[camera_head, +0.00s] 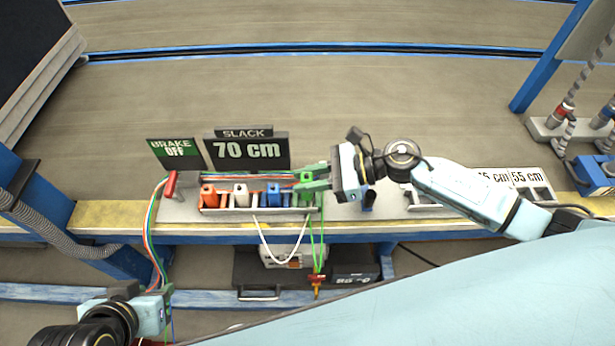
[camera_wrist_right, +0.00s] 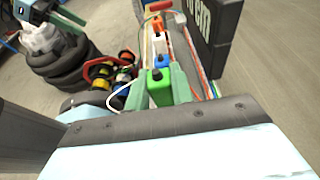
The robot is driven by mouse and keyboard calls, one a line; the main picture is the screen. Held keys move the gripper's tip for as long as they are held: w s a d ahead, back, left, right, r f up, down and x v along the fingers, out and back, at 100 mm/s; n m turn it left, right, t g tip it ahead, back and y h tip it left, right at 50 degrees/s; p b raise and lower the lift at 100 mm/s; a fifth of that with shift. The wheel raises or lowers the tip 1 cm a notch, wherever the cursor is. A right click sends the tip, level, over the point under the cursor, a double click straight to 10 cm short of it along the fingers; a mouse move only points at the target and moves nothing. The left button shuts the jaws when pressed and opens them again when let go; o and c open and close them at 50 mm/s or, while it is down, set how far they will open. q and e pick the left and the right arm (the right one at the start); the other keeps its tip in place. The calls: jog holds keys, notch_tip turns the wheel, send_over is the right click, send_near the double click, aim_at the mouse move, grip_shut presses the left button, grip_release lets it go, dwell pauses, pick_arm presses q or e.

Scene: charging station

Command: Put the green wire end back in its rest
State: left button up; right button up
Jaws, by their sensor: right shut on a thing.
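The green wire end (camera_head: 306,178) is a small block at the right end of the rack (camera_head: 228,210), beside the blue wire end (camera_head: 274,196). My right gripper (camera_head: 317,180) comes in from the right and is shut on it. In the right wrist view the green wire end (camera_wrist_right: 160,90) sits between the pale green fingers (camera_wrist_right: 157,84). I cannot tell whether it is seated in its rest. Green wire hangs below it over the bench edge.
The orange wire end (camera_head: 209,197) and white wire end (camera_head: 241,195) stand in the rack. A red lever (camera_head: 171,184) is at its left. Behind stand signs reading BRAKE OFF (camera_head: 175,153) and SLACK 70 cm (camera_head: 247,152). White wire loops over the front edge.

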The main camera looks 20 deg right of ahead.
jog(key=shift+f, duration=0.2)
jog(key=shift+f+b, duration=0.35)
jog(key=shift+b, duration=0.15)
jog(key=shift+f+b, duration=1.25)
jog(key=shift+r, duration=0.2)
jog(key=shift+r+p, duration=1.2)
jog(key=shift+r, duration=0.05)
jog(key=shift+b, duration=0.35)
dwell(0.5)
jog(key=shift+f+b, duration=1.4)
jog(key=o, duration=1)
